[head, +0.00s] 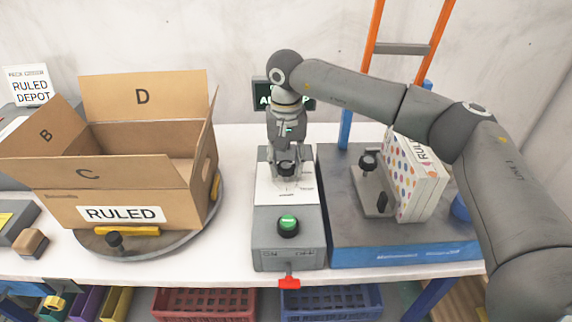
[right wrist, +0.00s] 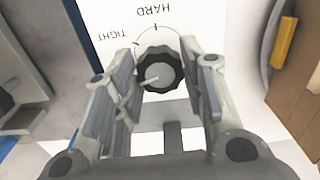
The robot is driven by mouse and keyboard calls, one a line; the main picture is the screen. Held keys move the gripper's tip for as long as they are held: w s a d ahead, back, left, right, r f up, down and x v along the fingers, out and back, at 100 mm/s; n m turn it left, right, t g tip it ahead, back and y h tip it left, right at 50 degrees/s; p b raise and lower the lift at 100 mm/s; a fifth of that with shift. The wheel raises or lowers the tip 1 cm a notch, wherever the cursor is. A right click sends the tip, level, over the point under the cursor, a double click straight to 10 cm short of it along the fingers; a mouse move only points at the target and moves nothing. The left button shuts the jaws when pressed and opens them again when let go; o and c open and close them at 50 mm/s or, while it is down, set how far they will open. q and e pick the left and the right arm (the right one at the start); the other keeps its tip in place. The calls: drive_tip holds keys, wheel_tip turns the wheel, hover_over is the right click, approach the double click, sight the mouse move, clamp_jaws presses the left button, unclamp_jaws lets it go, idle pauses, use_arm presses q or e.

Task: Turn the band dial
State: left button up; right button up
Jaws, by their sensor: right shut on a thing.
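The band dial (head: 287,168) is a dark, scalloped knob on a white plate on top of a grey control box (head: 288,238). In the right wrist view the dial (right wrist: 159,75) has a pale pointer line aimed to the lower left. The words HARD and TIGHT are printed around its scale arc. My right gripper (head: 288,176) reaches down from above with its fingers on either side of the dial, shut on it. The fingers hide part of the plate in the head view. My left gripper is not in view.
A green button (head: 288,224) and a red lever (head: 289,282) are on the control box's near side. An open cardboard box (head: 122,190) stands on a round turntable (head: 165,240) to the left. A blue platform (head: 405,250) with a dotted carton (head: 413,178) is to the right.

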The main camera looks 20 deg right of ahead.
sight(286, 165)
drive_tip(key=shift+n, duration=1.1)
drive_tip(key=o, duration=1)
wheel_tip(286, 165, up, 12)
drive_tip(key=shift+r, duration=0.1)
